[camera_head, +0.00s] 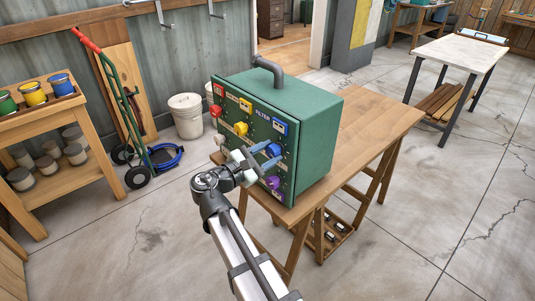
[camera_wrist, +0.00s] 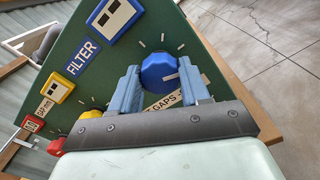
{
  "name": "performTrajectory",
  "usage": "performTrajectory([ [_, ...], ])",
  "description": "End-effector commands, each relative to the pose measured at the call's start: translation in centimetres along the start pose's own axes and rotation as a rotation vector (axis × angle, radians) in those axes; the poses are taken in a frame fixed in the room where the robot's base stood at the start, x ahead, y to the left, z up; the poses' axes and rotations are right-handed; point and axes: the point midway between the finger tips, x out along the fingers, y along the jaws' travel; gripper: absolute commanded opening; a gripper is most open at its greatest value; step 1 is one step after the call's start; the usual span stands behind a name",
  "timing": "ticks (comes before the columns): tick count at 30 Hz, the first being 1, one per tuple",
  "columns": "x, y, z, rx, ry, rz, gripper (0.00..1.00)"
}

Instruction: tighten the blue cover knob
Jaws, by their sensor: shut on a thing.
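The blue cover knob (camera_wrist: 158,70) sits on the front of a green box (camera_head: 312,140). It also shows in the head view as a blue knob (camera_head: 274,149) on the right side of the panel, partly covered by my fingers. My gripper (camera_wrist: 161,78) has its two light-blue fingers on either side of the knob and is shut on it. In the head view my gripper (camera_head: 266,156) reaches the panel from the front. A white line on the knob points right in the wrist view. Tick marks surround it.
Yellow (camera_head: 241,129), red (camera_head: 215,110) and purple (camera_head: 273,183) knobs share the panel. A blue-framed gauge (camera_head: 280,128) sits above the blue knob. The box stands on a wooden table (camera_head: 372,113), bare on its right. Paint cans (camera_head: 33,94) stand on a shelf at left.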

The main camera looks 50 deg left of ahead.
Motion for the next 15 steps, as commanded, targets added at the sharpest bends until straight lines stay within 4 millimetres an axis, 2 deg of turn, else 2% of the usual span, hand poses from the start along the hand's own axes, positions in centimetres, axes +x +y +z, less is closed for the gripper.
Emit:
performTrajectory([
  [15, 0.00, -0.12, 0.00, 0.363, -0.001, -0.001, 0.15],
])
